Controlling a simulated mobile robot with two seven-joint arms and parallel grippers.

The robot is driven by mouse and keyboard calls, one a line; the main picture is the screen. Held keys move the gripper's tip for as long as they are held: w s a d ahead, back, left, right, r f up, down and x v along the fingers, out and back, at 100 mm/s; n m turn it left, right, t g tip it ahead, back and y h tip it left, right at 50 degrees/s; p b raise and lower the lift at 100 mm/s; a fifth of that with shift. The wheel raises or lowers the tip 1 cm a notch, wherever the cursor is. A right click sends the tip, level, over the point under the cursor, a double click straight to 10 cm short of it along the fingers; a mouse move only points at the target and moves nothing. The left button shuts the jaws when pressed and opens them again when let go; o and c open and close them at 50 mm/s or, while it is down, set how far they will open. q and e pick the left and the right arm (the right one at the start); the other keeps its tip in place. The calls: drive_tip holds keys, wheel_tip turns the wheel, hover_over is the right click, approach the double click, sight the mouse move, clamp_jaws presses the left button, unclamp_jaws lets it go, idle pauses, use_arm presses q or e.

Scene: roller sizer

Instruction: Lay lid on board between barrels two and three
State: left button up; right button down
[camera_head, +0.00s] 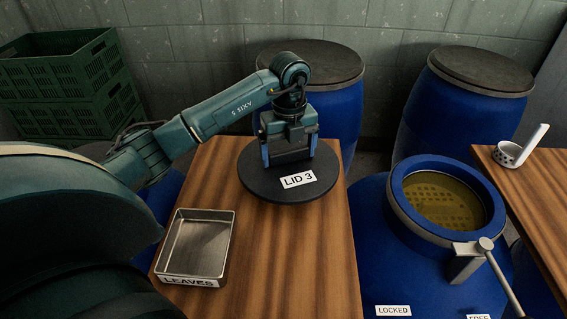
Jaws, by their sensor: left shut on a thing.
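A dark round lid (262,187) with a white label reading LID 3 is over the wooden board (320,250), near its far end. My left gripper (288,160) points down at the lid and is shut on it, its blue fingers at the lid's upper side. The lid looks flat and level; whether it touches the board or hangs just above it, I cannot tell. An open blue barrel (372,235) with yellowish liquid inside stands to the right of the board. Another blue barrel (160,197) shows partly at the board's left, mostly hidden by my arm. My right gripper does not show.
A metal tray (228,245) labelled LEAVES sits on the board's near left. A clamp lever (485,246) is on the open barrel's rim, above LOCKED and FREE labels. Two lidded barrels (335,115) (450,115) and green crates (75,85) stand behind. A white cup (508,154) is on the right board.

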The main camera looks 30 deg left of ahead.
sight(289, 161)
use_arm(q)
drive_tip(key=shift+f, duration=2.15)
drive_tip(key=shift+f, duration=0.2)
drive_tip(key=o, duration=0.9)
drive_tip(key=shift+o, duration=0.2)
wheel_tip(289, 161, up, 12)
drive_tip(key=shift+r, duration=0.2)
drive_tip(key=shift+s, duration=0.1)
